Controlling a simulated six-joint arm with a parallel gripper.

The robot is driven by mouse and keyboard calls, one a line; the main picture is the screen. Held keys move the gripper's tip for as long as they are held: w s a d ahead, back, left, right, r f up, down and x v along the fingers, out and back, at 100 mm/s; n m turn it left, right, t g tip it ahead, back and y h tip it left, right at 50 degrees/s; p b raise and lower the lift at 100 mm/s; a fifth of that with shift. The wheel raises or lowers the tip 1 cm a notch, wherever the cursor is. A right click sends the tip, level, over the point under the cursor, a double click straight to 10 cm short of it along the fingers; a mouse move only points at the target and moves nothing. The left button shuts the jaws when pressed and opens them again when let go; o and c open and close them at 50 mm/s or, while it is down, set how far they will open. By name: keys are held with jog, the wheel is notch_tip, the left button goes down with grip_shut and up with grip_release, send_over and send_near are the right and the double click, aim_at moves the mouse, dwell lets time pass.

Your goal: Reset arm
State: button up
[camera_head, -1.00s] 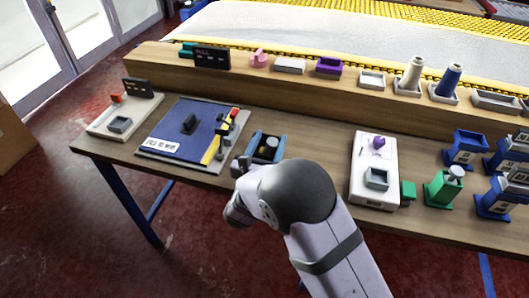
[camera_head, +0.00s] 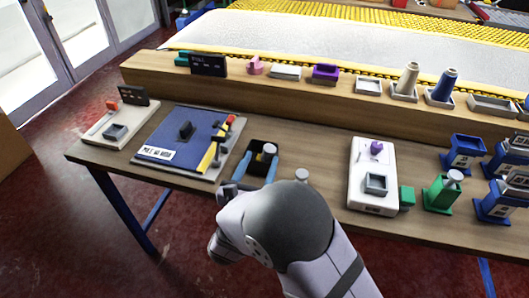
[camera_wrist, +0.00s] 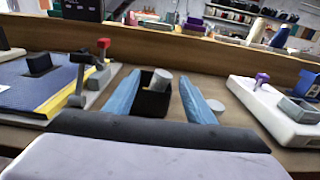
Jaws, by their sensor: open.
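My arm reaches in from the bottom of the head view. My gripper (camera_head: 257,167) has two blue fingers, spread apart, and nothing is between them in its grasp. In the wrist view the open fingers (camera_wrist: 163,97) frame a black open box (camera_wrist: 152,103) with a grey cylinder (camera_wrist: 162,80) standing in it. The same black box (camera_head: 263,148) sits on the table beyond the fingers in the head view. A small grey round-topped piece (camera_head: 302,175) stands just right of my gripper.
A blue panel (camera_head: 165,139) on a grey base lies left. A white device (camera_head: 361,192) with a purple knob stands right, beside green and blue holders. A wooden ledge (camera_head: 240,82) with small trays and two thread cones runs behind.

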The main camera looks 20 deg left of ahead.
jog(key=w+d+r+m+g+h, duration=0.25)
jog(key=d+m+h, duration=0.45)
jog(key=d, duration=0.7)
jog(key=s+d+m+g+h, duration=0.1)
jog(key=s+d+g, duration=0.1)
jog(key=d, duration=0.2)
jog(key=s+d+m+g+h, duration=0.1)
jog(key=s+d+m+g, duration=0.1)
jog(key=d+g, duration=0.1)
jog(key=s+d+f+m+g+h+b, duration=0.1)
jog(key=s+d+m+g, duration=0.1)
jog(key=d, duration=0.4)
jog(key=shift+s+g, duration=0.2)
jog(key=shift+g, duration=0.25)
jog(key=s+d+f+m+g+y, duration=0.2)
jog(key=s+f+m+y, duration=0.1)
jog(key=s+m, duration=0.4)
jog(key=s+d+f+m+g+y+p, duration=0.1)
jog(key=s+f+m+g+y, duration=0.25)
jog(key=m, duration=0.45)
jog(key=s+d+f+m+g+y, duration=0.2)
jog(key=s+f+m+y, duration=0.15)
jog(key=s+m, duration=0.35)
notch_tip(320, 180, up, 14)
jog(key=m+p, duration=0.2)
jog(key=p, duration=1.1)
jog(key=shift+w+a+f+p, duration=0.2)
jog(key=shift+w+a+p, duration=0.15)
jog(key=shift+a+p, duration=0.05)
